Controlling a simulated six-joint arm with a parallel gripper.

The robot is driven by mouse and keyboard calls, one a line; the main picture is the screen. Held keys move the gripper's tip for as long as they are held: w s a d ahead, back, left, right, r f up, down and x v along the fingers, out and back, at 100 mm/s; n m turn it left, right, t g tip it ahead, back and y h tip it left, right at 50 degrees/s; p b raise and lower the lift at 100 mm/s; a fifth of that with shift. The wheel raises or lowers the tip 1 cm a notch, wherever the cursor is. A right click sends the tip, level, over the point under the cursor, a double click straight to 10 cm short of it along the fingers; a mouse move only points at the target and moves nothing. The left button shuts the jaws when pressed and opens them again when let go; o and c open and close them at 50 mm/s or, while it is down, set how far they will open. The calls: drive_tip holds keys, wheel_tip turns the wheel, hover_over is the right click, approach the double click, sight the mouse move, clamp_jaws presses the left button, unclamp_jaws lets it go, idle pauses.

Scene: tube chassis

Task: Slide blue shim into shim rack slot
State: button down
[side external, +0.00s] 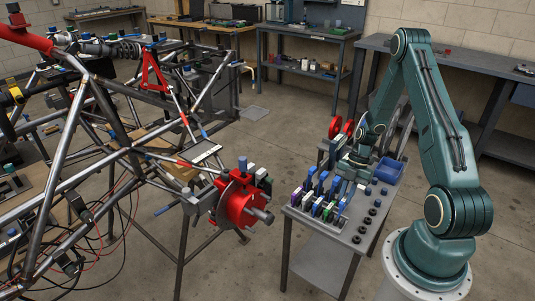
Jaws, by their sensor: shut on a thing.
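The shim rack (318,207) stands on the small grey cart beside my arm. It holds a row of upright pieces with blue, green, purple, white and dark colours. My gripper (346,177) points down at the rack's back right end. It is shut on the blue shim, but the jaws are small here and the held shim cannot be told apart from the other blue pieces. I cannot tell whether the shim is inside a slot or above it.
A blue bin (388,171) and several dark round parts (367,222) share the cart top (340,236). The tube chassis (110,150) with a red hub (238,200) fills the left. Open floor lies between chassis and cart.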

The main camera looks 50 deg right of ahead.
drive_tip(key=shift+f, duration=1.25)
drive_tip(key=shift+f, duration=1.9)
idle(1.5)
drive_tip(key=c, duration=1.4)
unclamp_jaws()
drive_tip(key=shift+o, duration=0.2)
drive_tip(key=v, duration=1.4)
